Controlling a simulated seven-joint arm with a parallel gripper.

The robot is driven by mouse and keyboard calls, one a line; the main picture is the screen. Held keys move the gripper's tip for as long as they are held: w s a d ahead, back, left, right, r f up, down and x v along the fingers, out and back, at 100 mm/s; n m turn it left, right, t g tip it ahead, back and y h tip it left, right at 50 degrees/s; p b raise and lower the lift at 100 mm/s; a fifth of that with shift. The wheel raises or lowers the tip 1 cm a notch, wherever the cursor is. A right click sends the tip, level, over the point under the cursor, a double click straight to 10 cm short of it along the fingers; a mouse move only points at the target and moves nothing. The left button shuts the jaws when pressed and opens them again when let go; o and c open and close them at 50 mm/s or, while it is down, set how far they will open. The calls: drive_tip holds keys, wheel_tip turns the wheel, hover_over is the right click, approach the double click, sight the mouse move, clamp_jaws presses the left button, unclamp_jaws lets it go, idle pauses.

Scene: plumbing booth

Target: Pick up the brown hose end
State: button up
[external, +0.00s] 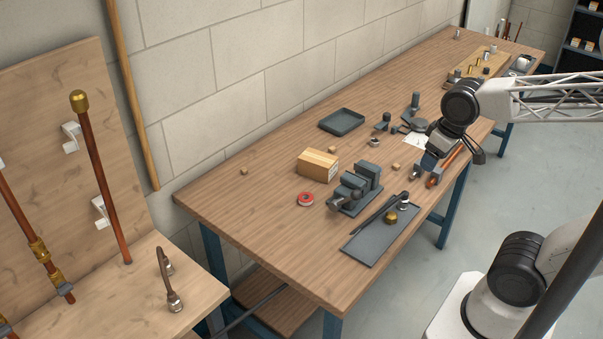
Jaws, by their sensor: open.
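A short curved brown-grey hose (165,277) stands on the pale wooden bench at the lower left, with a silver fitting (174,302) at its lower end. It is the only hose-like piece I can make out clearly; I cannot tell for certain that it is the brown hose end. My gripper (454,162) is far from it, over the right edge of the long workbench. Its dark fingers are spread apart. An orange-copper pipe (446,162) shows between or behind the fingers; I cannot tell whether they touch it.
The long workbench (270,230) carries a vise (355,190), a cardboard box (317,166), a red tape roll (305,199), a dark tray (342,122) and a grey mat (372,245) with small fittings. A copper pipe (100,180) stands upright at left. The workbench's front left is clear.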

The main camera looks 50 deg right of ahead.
drive_tip(key=w+a+r+m, duration=0.1)
drive_tip(key=w+a+m, duration=0.1)
drive_tip(key=w+a, duration=0.35)
drive_tip(key=w+a+r+m, duration=0.1)
drive_tip(key=w+a+m, duration=0.15)
drive_tip(key=w, duration=0.65)
drive_tip(key=m+g+y, duration=0.2)
drive_tip(key=m+g, duration=0.1)
drive_tip(key=m, duration=0.9)
approach(172, 293)
drive_tip(key=shift+n, duration=0.25)
drive_tip(key=f, duration=0.5)
drive_tip(key=shift+s+a, duration=0.25)
drive_tip(key=shift+a+f, duration=0.3)
drive_tip(key=shift+a+f, duration=0.15)
drive_tip(key=shift+f, duration=1.1)
drive_tip(key=shift+f, duration=0.1)
